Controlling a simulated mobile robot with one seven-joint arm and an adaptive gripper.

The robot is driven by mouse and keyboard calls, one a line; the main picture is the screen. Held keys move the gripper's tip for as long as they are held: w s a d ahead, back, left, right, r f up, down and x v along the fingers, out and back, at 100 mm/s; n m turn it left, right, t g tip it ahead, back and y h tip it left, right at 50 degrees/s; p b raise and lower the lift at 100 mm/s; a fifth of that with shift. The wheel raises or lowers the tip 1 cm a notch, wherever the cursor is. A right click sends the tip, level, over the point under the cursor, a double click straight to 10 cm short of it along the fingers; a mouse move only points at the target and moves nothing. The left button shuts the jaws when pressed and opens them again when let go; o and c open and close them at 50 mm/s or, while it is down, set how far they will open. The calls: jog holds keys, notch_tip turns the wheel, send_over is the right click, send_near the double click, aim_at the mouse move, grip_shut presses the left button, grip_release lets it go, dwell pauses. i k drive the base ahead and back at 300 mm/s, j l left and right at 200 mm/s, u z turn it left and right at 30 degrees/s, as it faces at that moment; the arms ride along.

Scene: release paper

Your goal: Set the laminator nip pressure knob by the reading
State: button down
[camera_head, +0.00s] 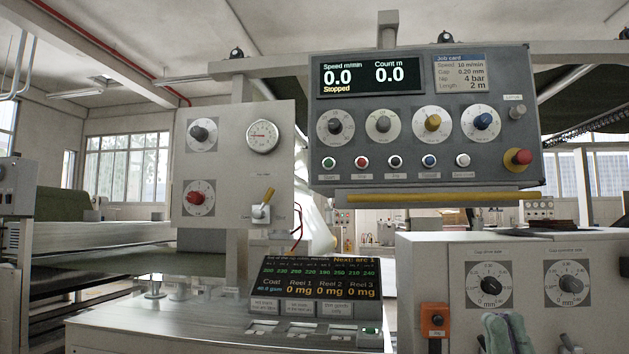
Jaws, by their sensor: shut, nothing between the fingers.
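A pale panel (235,185) at the left carries a black knob (199,133) on a dial, a red knob (195,198) below it, and a round white gauge (263,136). The labels there are too small to read, so I cannot tell which knob is for nip pressure. The gauge's needle reading is also unclear. A job card (460,73) on the grey console gives speed 10 m/min, gap 0.20 mm, nip 4 bar, length 2 m. The console display (369,76) reads speed 0.0, count 0.0, Stopped. My gripper is not in view.
The console has several dials, a row of buttons (396,162) and a red stop button (520,158). A yellow-handled lever (263,204) sticks out of the left panel. A sloped screen (318,278) stands below. A cabinet (470,252) with two gap dials fills the right.

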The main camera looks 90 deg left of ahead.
aim_at(198, 198)
jog(key=u, duration=3.1)
